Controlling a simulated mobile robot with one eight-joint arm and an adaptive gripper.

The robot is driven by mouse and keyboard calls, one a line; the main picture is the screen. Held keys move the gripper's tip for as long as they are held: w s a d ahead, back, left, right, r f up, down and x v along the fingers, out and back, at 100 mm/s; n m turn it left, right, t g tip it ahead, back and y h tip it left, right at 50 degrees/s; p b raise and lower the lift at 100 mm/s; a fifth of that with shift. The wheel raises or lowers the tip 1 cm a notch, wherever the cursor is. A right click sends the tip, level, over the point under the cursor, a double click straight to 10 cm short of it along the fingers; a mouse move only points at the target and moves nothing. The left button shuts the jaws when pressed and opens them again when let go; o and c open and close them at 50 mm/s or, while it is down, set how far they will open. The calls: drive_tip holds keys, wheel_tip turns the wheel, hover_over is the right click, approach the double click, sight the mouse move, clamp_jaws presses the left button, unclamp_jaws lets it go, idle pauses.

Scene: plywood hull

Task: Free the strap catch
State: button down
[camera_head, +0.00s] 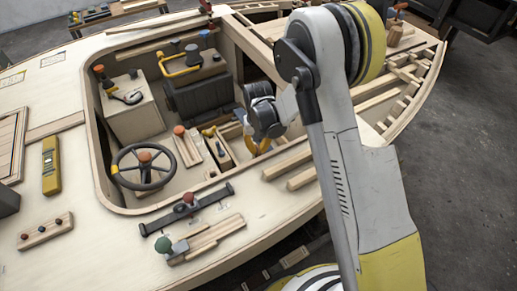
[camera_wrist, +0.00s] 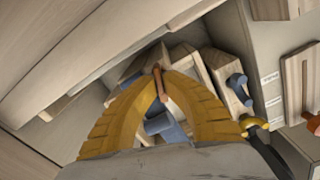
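My gripper (camera_wrist: 160,76) has two yellow fingers that bow inward, their tips closed on a thin orange-brown tab (camera_wrist: 158,84) in the wrist view. A blue-grey part (camera_wrist: 164,127) shows between the fingers, below the tab. In the head view my gripper (camera_head: 258,149) reaches down into the right side of the hull's cockpit, among wooden blocks; its tips are mostly hidden there. I cannot tell for sure whether the tab belongs to the strap catch. A dark bar with a red knob (camera_head: 187,208) lies on the near deck, apart from my gripper.
The wooden cockpit rim (camera_head: 107,190) surrounds the work space. A steering wheel (camera_head: 143,167) and an orange-topped post (camera_head: 185,146) stand left of my gripper. A blue knob (camera_wrist: 238,90) and a yellow-and-black handled piece (camera_wrist: 255,124) are close by on the right in the wrist view.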

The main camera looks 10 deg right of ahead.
drive_tip(key=shift+a+n, duration=0.1)
drive_tip(key=shift+n, duration=1.9)
drive_tip(key=c, duration=1.5)
unclamp_jaws()
drive_tip(key=shift+c, duration=0.2)
drive_tip(key=shift+r, duration=0.1)
wheel_tip(320, 180, up, 12)
